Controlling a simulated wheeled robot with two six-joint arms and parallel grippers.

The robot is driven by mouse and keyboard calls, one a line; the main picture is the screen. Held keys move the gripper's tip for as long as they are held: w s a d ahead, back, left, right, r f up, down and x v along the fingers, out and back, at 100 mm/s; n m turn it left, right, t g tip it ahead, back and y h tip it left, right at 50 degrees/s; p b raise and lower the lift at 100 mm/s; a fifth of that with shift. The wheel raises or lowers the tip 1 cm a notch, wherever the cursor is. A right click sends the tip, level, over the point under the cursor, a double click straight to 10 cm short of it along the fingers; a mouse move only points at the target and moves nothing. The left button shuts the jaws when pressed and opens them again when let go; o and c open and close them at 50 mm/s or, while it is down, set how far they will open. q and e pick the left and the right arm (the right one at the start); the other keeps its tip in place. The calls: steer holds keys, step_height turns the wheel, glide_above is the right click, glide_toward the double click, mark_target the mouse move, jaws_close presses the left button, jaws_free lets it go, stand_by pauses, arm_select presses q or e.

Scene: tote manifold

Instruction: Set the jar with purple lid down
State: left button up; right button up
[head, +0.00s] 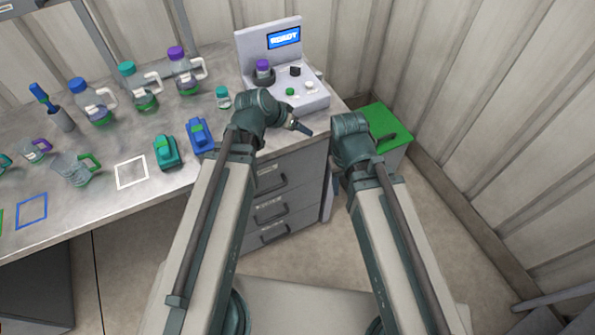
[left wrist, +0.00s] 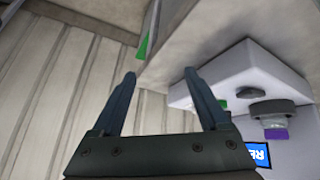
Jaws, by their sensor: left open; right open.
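The jar with the purple lid (head: 263,68) stands upright in a dark round holder on the grey device, below its lit screen. Its lid also shows in the left wrist view (left wrist: 276,133), upside down. My left gripper (head: 302,127) is in front of the device, apart from the jar. The left wrist view shows its two fingers (left wrist: 163,92) spread with nothing between them. My right gripper (head: 352,128) is to the right of the device, apart from the jar. Its fingers are hard to make out in the head view.
The grey device (head: 315,100) carries several knobs. A small teal-lidded jar (head: 223,98) stands left of it. Several handled bottles, green and blue items, and outlined squares (head: 132,173) occupy the bench. A green-topped bin (head: 372,117) stands right of the bench, near the wall.

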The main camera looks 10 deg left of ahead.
arm_select(q)
steer(key=s+d+f+g+y, duration=0.1)
steer(key=s+f+g+y, duration=0.1)
steer(key=s, duration=0.5)
steer(key=s+d+f+g+y, duration=0.2)
steer(key=s+g+y, duration=0.1)
steer(key=s, duration=0.5)
steer(key=shift+n+g+y, duration=0.4)
steer(key=shift+g, duration=0.2)
